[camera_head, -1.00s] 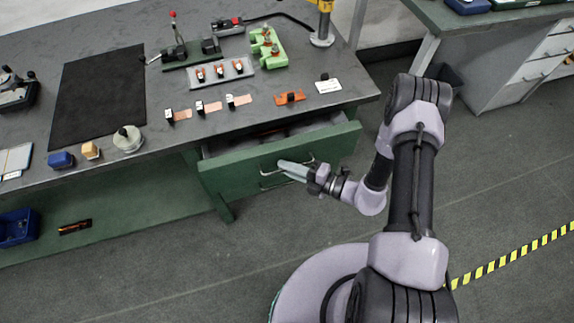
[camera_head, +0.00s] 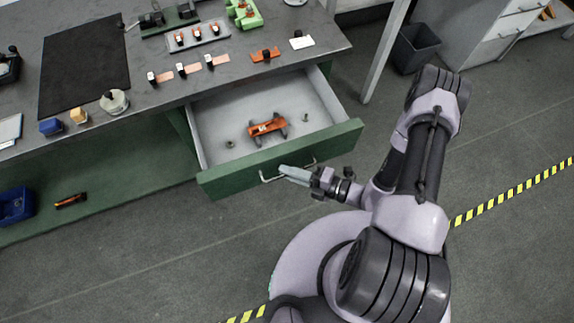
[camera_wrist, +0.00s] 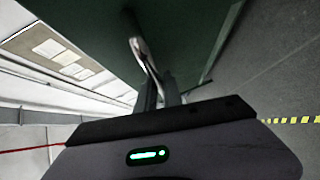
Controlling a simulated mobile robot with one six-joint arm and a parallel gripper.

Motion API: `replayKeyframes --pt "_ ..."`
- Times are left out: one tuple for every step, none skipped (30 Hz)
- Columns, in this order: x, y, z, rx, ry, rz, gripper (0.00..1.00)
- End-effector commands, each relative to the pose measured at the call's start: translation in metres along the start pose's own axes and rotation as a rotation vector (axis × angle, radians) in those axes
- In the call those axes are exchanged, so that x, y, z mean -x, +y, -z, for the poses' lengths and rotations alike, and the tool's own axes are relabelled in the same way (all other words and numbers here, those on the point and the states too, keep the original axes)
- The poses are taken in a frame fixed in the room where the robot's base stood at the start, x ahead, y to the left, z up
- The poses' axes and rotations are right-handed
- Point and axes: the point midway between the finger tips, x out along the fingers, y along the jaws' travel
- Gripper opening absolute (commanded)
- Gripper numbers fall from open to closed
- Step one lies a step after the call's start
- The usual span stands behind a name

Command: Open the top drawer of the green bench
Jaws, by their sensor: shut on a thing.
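The green bench's top drawer (camera_head: 225,181) is pulled well out below the dark bench top (camera_head: 205,88). Its pale inside shows an orange-handled piece (camera_head: 267,127) and a few small grey items. My gripper (camera_head: 284,170) is at the drawer's green front and is shut on its metal bar handle (camera_head: 266,179). In the wrist view the handle (camera_wrist: 144,55) runs between my fingers (camera_wrist: 158,90), in front of the green drawer front (camera_wrist: 185,40).
On the bench top are a black mat (camera_head: 85,65), a grey rack (camera_head: 198,37), copper pieces and a white card (camera_head: 302,42). A blue bin (camera_head: 15,205) is on the lower shelf. A dark waste bin (camera_head: 415,47) stands right of the bench. The floor in front is clear.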

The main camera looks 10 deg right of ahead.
Motion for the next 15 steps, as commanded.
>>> replayKeyframes --pt "0.0007 0.0002 0.0004 -0.001 -0.001 -0.001 0.00" --pt "0.0010 0.0001 0.0006 -0.001 -0.001 -0.001 0.00" --pt "0.0012 0.0001 0.0008 -0.001 -0.001 -0.001 0.00" --pt "0.0013 0.0000 0.0009 -0.001 -0.001 -0.001 0.00" --pt "0.0013 0.0000 0.0009 -0.001 -0.001 -0.001 0.00" --pt "0.0014 0.0000 0.0010 -0.001 -0.001 -0.001 0.00" --pt "0.0013 -0.0001 0.0010 -0.001 -0.001 -0.001 0.00" --pt "0.0013 -0.0001 0.0009 -0.001 -0.001 -0.001 0.00" --pt "0.0013 -0.0001 0.0009 -0.001 -0.001 -0.001 0.00" --pt "0.0013 -0.0001 0.0009 -0.001 -0.001 -0.001 0.00" --pt "0.0013 -0.0001 0.0009 -0.001 -0.001 0.000 0.00" --pt "0.0013 0.0000 0.0008 -0.001 -0.001 0.000 0.00" --pt "0.0013 0.0000 0.0008 -0.001 -0.001 0.000 0.13" --pt "0.0012 0.0000 0.0008 -0.001 -0.001 0.000 0.19" --pt "0.0012 -0.0001 0.0008 0.000 -0.001 0.000 0.20"
